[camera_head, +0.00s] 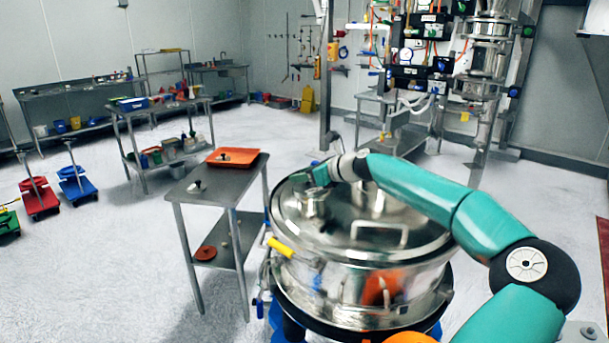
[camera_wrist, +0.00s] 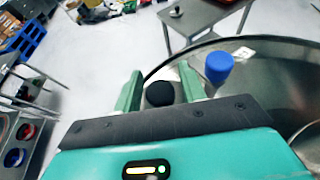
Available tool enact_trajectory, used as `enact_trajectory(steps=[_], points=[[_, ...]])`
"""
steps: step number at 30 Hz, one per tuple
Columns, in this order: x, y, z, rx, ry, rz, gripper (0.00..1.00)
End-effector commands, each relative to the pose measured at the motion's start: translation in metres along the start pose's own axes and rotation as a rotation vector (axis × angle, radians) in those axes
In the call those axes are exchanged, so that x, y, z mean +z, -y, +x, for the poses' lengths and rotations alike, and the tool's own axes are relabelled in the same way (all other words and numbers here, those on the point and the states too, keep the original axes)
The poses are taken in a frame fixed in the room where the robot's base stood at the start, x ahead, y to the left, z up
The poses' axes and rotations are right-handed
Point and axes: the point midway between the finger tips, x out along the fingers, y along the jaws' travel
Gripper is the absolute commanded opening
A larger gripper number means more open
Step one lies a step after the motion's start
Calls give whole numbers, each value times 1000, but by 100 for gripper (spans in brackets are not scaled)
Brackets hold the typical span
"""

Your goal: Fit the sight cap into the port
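My gripper (camera_head: 318,176) is over the left part of the round steel lid (camera_head: 372,255) of the sifter. In the wrist view, its two green fingers (camera_wrist: 163,88) are on either side of a round black knob (camera_wrist: 160,94), which I take for the top of the sight cap, and appear closed on it. In the head view, a short steel port (camera_head: 313,204) stands on the lid directly below the fingers. The cap's lower part is hidden, so I cannot tell whether it touches or sits in the port.
A blue-topped fitting (camera_wrist: 218,68) is close to the right finger. A lid handle (camera_head: 380,232) stands at front right of the port. A steel table (camera_head: 222,180) at left holds a small dark-knobbed part (camera_head: 197,187) and an orange tray (camera_head: 252,155).

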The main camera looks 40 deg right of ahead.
Motion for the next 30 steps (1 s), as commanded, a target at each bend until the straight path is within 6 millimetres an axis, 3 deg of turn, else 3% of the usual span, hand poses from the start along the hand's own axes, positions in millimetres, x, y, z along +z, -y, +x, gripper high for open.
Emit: enact_trajectory(steps=[9, 14, 24, 30], points=[[0, 0, -1, -1, 0, 0, 47], [0, 1, -13, -4, -1, 0, 47], [0, 2, -80, -5, -2, 1, 47], [0, 1, -111, -3, -1, 1, 47]])
